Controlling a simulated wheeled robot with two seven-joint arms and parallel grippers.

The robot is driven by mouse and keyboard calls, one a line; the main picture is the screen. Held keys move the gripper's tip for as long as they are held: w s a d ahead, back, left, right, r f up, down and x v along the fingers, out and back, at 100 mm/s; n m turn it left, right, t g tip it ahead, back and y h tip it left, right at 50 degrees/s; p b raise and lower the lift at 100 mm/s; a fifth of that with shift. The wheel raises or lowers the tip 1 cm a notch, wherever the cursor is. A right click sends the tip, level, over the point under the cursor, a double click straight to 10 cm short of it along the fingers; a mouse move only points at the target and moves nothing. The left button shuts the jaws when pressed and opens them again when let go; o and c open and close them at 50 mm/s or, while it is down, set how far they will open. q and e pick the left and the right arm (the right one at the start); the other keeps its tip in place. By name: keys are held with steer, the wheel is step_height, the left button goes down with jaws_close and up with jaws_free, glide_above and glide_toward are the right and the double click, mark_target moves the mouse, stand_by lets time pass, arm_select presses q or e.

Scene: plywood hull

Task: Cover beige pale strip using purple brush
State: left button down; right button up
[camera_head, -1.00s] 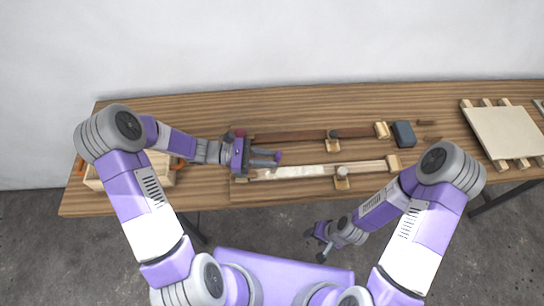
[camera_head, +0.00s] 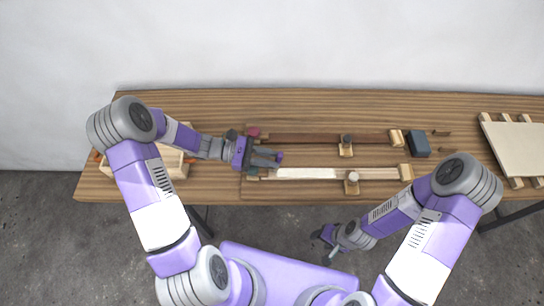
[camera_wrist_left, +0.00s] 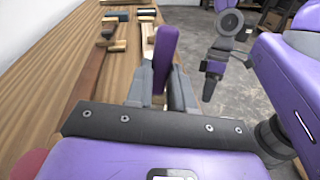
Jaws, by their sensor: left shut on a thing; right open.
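The pale beige strip (camera_head: 378,173) lies left to right along the front of the table, with a whiter stretch (camera_head: 308,173) on its left part. My left gripper (camera_head: 268,158) is shut on the purple brush (camera_head: 280,157), just behind the strip's left end. The brush's purple handle (camera_wrist_left: 165,52) stands up between the fingers in the left wrist view. Its bristles are hidden, so I cannot tell whether they touch the strip. My right gripper (camera_head: 327,245) is open and empty, in front of the table edge.
A dark brown strip (camera_head: 310,138) runs behind the pale one. Wooden clamps with knobs (camera_head: 352,178) stand at both strips. A dark block (camera_head: 418,143) lies to the right, a wooden box (camera_head: 172,165) to the left, and a pale panel (camera_head: 520,148) at far right.

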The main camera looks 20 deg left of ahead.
arm_select(q)
steer(key=shift+d, duration=0.15)
steer(key=shift+w+d, duration=0.2)
steer(key=shift+d, duration=0.5)
steer(key=shift+w+d, duration=0.25)
steer(key=shift+d, duration=0.5)
steer(key=shift+w+d, duration=0.2)
steer(key=shift+d, duration=0.5)
steer(key=shift+w+d+b, duration=0.15)
steer(key=shift+d, duration=0.4)
steer(key=shift+w+d+b, duration=0.15)
steer(key=shift+d, duration=0.4)
steer(key=shift+d, duration=0.1)
steer(key=shift+w+d, duration=0.25)
steer(key=shift+d, duration=0.65)
steer(key=shift+d, duration=0.1)
steer(key=shift+w+d+b, duration=0.2)
steer(key=shift+d, duration=0.5)
steer(key=shift+w+d+b, duration=0.15)
steer(key=shift+w+d, duration=0.05)
steer(key=shift+d, duration=0.45)
steer(key=shift+w+d+b, duration=0.2)
steer(key=shift+d, duration=0.5)
steer(key=shift+d, duration=0.1)
